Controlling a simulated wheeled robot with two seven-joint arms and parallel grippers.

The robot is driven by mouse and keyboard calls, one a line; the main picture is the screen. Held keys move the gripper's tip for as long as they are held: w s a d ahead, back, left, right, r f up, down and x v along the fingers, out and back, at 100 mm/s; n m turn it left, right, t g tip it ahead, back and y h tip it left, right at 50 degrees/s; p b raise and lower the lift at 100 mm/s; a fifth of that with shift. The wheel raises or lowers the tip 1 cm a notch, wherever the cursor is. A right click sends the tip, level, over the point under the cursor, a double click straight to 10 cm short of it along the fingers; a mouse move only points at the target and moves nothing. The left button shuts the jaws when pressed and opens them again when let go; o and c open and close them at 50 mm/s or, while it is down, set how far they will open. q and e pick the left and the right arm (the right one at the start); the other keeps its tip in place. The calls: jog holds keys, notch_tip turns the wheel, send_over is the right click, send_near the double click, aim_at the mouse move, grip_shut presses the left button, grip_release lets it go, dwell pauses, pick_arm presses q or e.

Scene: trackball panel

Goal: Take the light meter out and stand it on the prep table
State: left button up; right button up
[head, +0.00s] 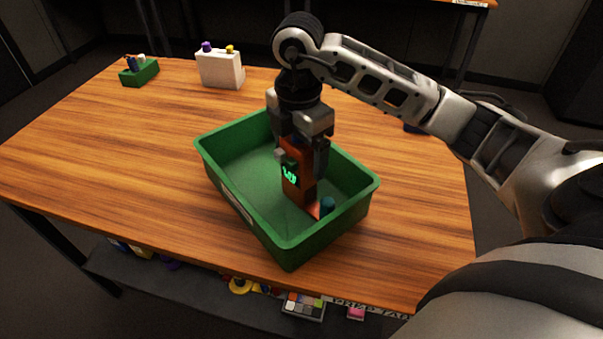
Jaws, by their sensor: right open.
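The light meter, an orange-brown block with a glowing green display (291,175), stands upright inside the green bin (222,185). My right gripper (301,155) reaches down into the bin from above. Its jaws are open, with a finger on either side of the meter's upper part. I cannot tell whether the fingers touch it. The bin sits on the wooden prep table (110,135). My left gripper is not in view.
A teal cylinder (327,206) and a small orange-red piece lie in the bin beside the meter. A small green box (139,72) and a white box (220,70) stand at the table's back left. The table's left part is clear. A lower shelf holds several items.

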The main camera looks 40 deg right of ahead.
jog(key=shift+f, duration=0.25)
jog(key=c, duration=1.5)
jog(key=shift+o, duration=0.2)
jog(key=shift+r, duration=0.15)
